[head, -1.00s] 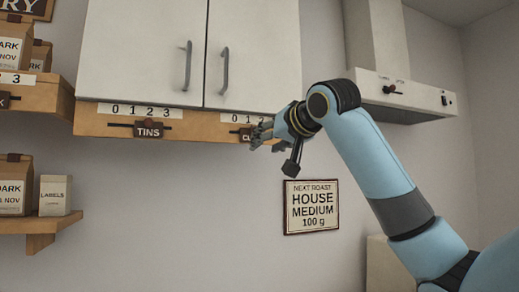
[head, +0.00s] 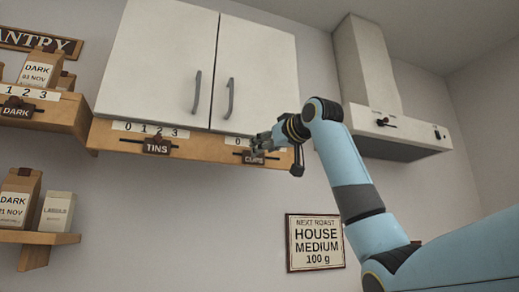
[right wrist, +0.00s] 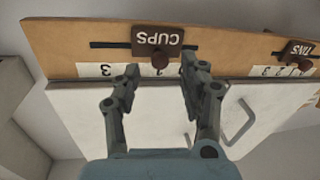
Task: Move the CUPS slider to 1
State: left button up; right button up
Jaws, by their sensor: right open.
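The CUPS slider (head: 254,157) is a dark brown tag with a round knob, on a slot in the wooden rail under the white cupboard. In the right wrist view, upside down, the CUPS slider (right wrist: 158,40) sits along the slot with a 3 visible on the scale strip (right wrist: 100,70). In the head view the 0 shows left of the tag; the other digits are hidden by my gripper. My right gripper (head: 262,146) is open at the slider. In the right wrist view its fingertips (right wrist: 160,71) lie either side of the knob's line; contact cannot be told.
The TINS slider (head: 157,146) is left on the same rail, and a DARK slider (head: 17,107) is farther left. Cupboard doors with handles (head: 230,97) are above. A range hood (head: 395,128) stands right. A roast sign (head: 316,243) hangs below on open wall.

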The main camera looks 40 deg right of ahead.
jog(key=shift+w+d, duration=0.1)
jog(key=shift+w, duration=1.5)
jog(key=shift+c, duration=0.4)
jog(key=shift+f, duration=0.1)
grip_shut()
